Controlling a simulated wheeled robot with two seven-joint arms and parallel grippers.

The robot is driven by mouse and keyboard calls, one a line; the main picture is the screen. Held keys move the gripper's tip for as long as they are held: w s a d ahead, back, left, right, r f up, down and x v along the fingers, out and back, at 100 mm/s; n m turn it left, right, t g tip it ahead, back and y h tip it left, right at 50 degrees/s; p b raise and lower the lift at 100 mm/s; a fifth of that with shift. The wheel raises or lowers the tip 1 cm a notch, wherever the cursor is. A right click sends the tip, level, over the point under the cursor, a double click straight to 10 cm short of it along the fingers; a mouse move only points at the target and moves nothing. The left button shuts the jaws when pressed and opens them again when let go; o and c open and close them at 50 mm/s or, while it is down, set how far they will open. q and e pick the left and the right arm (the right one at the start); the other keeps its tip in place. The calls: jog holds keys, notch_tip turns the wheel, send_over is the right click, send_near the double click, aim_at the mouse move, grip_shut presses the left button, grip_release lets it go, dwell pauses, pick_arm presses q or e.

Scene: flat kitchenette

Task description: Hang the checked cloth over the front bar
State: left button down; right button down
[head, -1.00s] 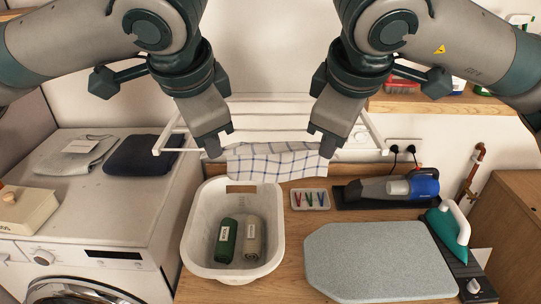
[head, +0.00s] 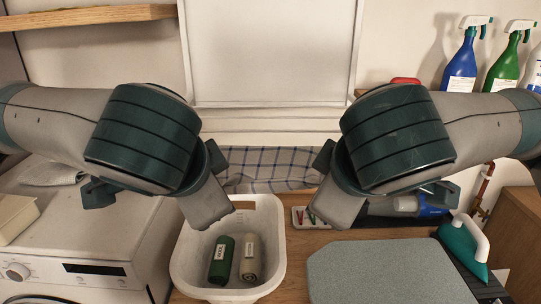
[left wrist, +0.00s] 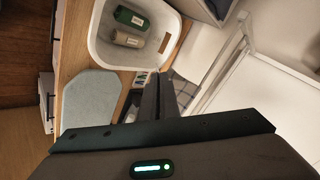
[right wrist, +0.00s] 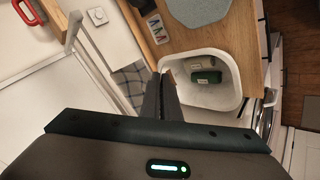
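The white cloth with blue checks (head: 268,166) hangs spread out at the drying rack behind the basket, between and beyond my two arms. Its top edge runs level along the front of the rack; the front bar itself is not clearly visible there. My left gripper (head: 230,212) and right gripper (head: 315,215) are in front of the cloth and appear apart from it. In the left wrist view the fingers (left wrist: 162,76) look shut together with nothing seen between them. The right wrist view shows the right fingers (right wrist: 160,78) likewise. Cloth parts behind the arms are hidden.
A white basket (head: 182,262) with green and beige rolls stands below my grippers. A grey-blue board (head: 385,272), an iron (head: 465,245) and a peg tray (head: 300,217) are right of it. The washing machine (head: 75,245) is left. Spray bottles (head: 462,65) stand back right.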

pick_arm(q)
jog(key=shift+s+a, duration=0.1)
pick_arm(e)
jog(key=shift+s+d, duration=0.1)
pick_arm(q)
jog(key=shift+f, duration=0.1)
jog(key=c, duration=1.8)
grip_release()
pick_arm(e)
jog(key=c, duration=1.8)
grip_release()
pick_arm(q)
jog(key=shift+o, duration=0.2)
pick_arm(e)
jog(key=shift+o, duration=0.2)
